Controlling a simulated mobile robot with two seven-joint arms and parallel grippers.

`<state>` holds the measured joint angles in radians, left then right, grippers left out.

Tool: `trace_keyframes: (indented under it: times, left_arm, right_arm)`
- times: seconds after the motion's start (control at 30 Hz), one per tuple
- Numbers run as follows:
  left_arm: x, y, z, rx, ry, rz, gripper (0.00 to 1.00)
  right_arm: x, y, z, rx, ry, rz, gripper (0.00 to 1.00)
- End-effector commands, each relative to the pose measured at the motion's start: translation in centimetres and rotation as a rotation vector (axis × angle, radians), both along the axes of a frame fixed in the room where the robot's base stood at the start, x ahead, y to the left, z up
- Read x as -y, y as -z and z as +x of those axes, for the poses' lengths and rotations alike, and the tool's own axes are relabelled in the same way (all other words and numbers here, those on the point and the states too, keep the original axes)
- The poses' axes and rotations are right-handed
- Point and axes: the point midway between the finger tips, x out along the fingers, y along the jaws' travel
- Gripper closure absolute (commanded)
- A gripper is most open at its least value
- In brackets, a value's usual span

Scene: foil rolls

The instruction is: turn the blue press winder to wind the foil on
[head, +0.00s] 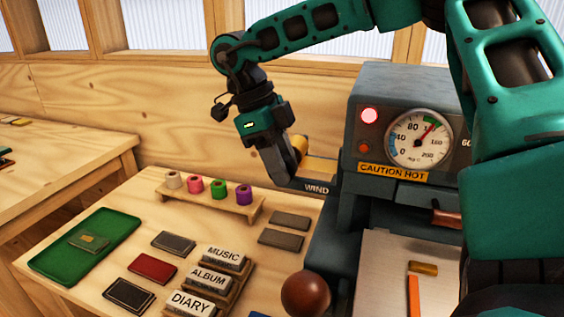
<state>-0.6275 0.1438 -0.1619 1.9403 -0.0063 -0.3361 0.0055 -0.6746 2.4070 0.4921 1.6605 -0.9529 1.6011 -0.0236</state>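The press (400,85) is a blue-grey machine at the right, with a round dial, a lit pink-red lamp and a yellow CAUTION HOT label. A dark bar marked WIND (316,188) sticks out from its left side. A gold foil piece (320,168) shows just above that bar. My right gripper (284,170) points down at the outer end of the bar, beside an orange rounded part (299,146). The fingers overlap the winder end and hide it, so I cannot tell whether they grip it. My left gripper is not in view.
A wooden rack (215,200) holds several coloured foil rolls. A green tray (55,262), dark and red book covers and type blocks reading MUSIC, ALBUM and DIARY lie on the table. A brown ball knob (305,294) stands at the press's front left. My arm blocks the right side.

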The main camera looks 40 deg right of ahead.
Motion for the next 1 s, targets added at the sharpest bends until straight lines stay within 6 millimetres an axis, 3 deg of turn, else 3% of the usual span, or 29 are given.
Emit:
trace_keyframes:
  times: [0.4,0.57,1.0]
  left_arm:
    - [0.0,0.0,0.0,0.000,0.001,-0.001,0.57]
    - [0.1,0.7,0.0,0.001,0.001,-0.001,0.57]
    - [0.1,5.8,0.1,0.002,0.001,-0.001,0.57]
  right_arm:
    - [0.0,0.0,0.0,0.000,0.000,-0.001,1.00]
    - [0.1,0.2,0.0,0.030,0.001,0.014,1.00]
    - [0.2,0.5,-0.4,0.318,0.001,0.164,1.00]
